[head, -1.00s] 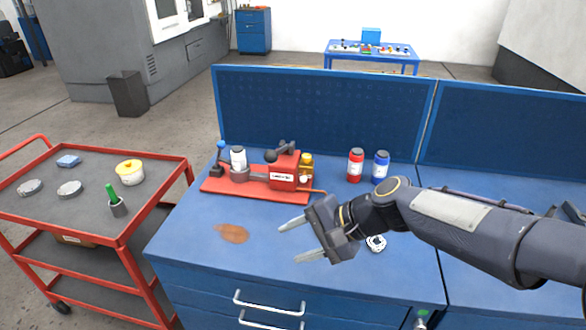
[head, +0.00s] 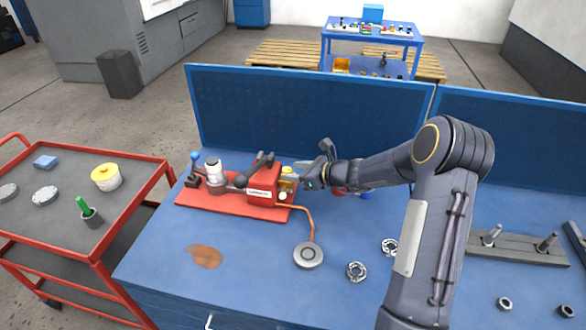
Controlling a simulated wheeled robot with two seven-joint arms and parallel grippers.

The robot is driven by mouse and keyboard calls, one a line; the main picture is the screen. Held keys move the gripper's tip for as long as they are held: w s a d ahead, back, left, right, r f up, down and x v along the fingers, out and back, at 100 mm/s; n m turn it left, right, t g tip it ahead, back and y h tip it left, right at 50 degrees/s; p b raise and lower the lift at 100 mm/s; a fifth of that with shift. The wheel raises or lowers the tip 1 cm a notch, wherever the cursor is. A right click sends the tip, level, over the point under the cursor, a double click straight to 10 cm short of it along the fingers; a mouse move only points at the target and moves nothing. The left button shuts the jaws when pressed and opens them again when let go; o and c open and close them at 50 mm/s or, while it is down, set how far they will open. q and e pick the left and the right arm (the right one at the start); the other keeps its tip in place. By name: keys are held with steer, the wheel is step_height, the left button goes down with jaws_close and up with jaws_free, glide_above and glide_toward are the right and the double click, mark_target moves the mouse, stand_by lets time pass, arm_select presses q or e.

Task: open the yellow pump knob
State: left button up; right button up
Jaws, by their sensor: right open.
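The red pump unit (head: 262,184) stands on its red base plate on the blue workbench. The yellow knob (head: 288,170) is at the right end of the unit, partly covered by my gripper. My right gripper (head: 303,172) is open, with its fingers pointing left at the knob. I cannot tell whether the fingers are around the knob or just beside it, or whether they touch it. My left gripper is not in view.
A copper pipe runs from the pump to a round grey disc (head: 308,255). Metal flanges (head: 357,271) lie to its right. Red and blue bottles are mostly hidden behind my arm. A blue panel (head: 300,112) closes the bench's back. A red cart (head: 128,205) stands left.

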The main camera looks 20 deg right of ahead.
steer(key=shift+w+a+f, duration=0.15)
steer(key=shift+w+a, duration=0.2)
steer(key=shift+w, duration=0.1)
steer(key=shift+c, duration=0.2)
